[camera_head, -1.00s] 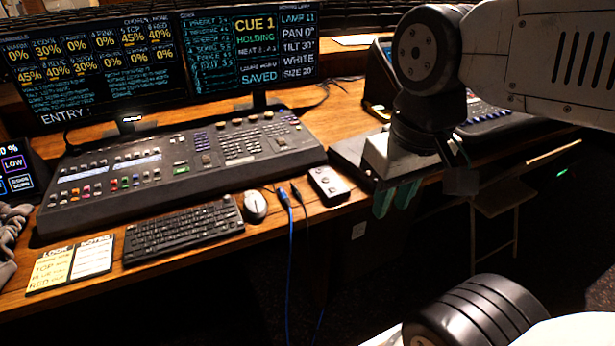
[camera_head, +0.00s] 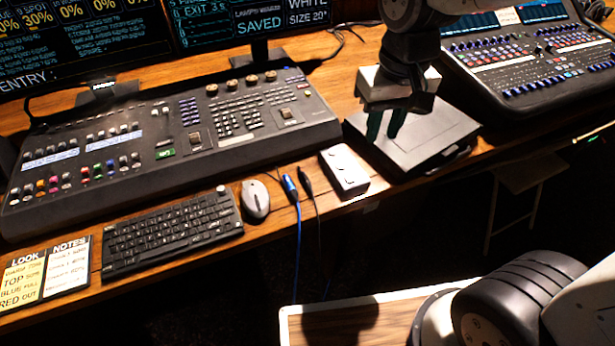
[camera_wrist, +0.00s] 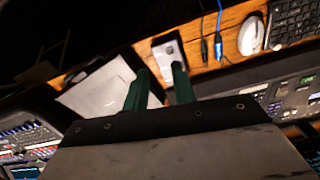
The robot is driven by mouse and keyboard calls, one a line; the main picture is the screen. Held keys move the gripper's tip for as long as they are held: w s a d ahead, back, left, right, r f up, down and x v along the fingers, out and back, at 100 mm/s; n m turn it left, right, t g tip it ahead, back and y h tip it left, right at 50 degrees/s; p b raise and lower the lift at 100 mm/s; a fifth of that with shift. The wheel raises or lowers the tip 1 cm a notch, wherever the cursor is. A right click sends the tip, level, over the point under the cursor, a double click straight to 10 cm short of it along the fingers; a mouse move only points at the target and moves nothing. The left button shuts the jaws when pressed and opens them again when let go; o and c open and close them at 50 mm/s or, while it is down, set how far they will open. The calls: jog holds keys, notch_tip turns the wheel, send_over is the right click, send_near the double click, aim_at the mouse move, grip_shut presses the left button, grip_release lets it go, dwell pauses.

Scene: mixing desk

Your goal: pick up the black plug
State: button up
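The black plug (camera_head: 305,177) lies on the wooden desk near its front edge, with a thin black cable hanging down from it. It sits between the blue plug (camera_head: 289,186) and a small white box (camera_head: 344,170). In the wrist view the black plug (camera_wrist: 218,46) is near the top, above and to the right of the fingers. My gripper (camera_head: 384,138) has green fingers spread apart with nothing seen between them. It is over the flat black case to the right of the white box, apart from the plug.
A grey mouse (camera_head: 255,199) and black keyboard (camera_head: 172,232) lie left of the plugs. The large lighting console (camera_head: 170,140) stands behind. The flat black case (camera_head: 430,135) and another mixer (camera_head: 520,55) are to the right. A wooden-topped tray (camera_head: 350,318) is in front, below.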

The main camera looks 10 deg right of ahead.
jog(key=n, duration=0.1)
send_near(307, 182)
jog(key=shift+w+d+f+g, duration=0.15)
jog(key=shift+d+f+g, duration=0.05)
jog(key=shift+f+g, duration=0.1)
jog(key=f, duration=0.7)
jog(key=shift+a+f, duration=0.1)
jog(key=shift+a, duration=0.15)
jog(key=shift+f, duration=0.3)
jog(key=shift+c, duration=0.3)
grip_shut()
